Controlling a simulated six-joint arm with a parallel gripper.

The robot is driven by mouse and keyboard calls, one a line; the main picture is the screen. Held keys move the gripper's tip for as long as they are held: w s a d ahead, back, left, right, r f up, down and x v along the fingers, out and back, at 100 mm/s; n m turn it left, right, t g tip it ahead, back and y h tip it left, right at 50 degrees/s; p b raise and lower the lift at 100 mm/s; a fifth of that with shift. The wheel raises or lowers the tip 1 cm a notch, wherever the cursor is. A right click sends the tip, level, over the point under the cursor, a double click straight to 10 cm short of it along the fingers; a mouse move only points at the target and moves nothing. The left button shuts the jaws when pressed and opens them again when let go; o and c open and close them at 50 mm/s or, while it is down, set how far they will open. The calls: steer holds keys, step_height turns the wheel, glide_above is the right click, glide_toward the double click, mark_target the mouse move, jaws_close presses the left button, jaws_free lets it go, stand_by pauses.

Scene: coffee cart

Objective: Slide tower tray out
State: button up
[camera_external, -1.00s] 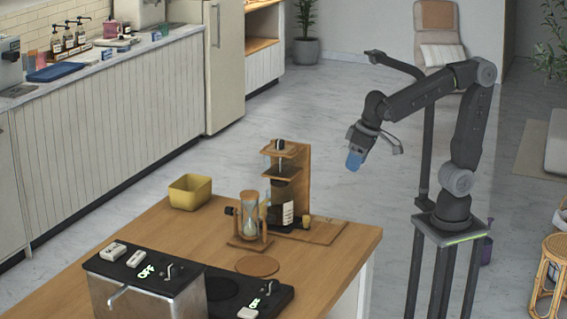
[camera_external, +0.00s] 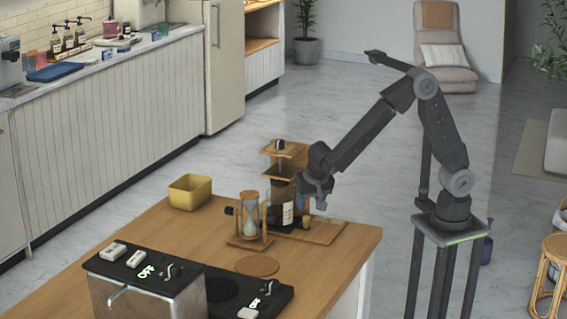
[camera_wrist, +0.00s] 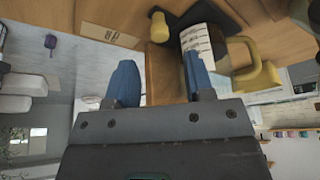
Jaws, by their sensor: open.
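The wooden tower (camera_external: 287,152) stands on the table, with wooden shelves and a dark vessel with a white scale label (camera_external: 288,213). A flat wooden board (camera_external: 325,233) extends right from its foot; I cannot tell whether this is the tray. My gripper (camera_external: 308,200) is at the tower's right side, beside the labelled vessel. In the wrist view, my gripper's blue fingers (camera_wrist: 160,78) are open, with a brown wooden surface between and beyond them. The right finger overlaps the labelled vessel (camera_wrist: 203,42) in the picture. I cannot tell whether anything touches.
A yellow-topped small item (camera_wrist: 160,27) is close to the vessel. A black-topped machine (camera_external: 150,270) is at the front. The table's right end (camera_external: 350,250) is clear.

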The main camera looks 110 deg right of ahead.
mark_target(307, 217)
steer(key=x, duration=0.7)
steer(key=shift+d+f, duration=0.1)
steer(key=shift+f, duration=0.05)
steer(key=shift+c, duration=0.3)
jaws_close()
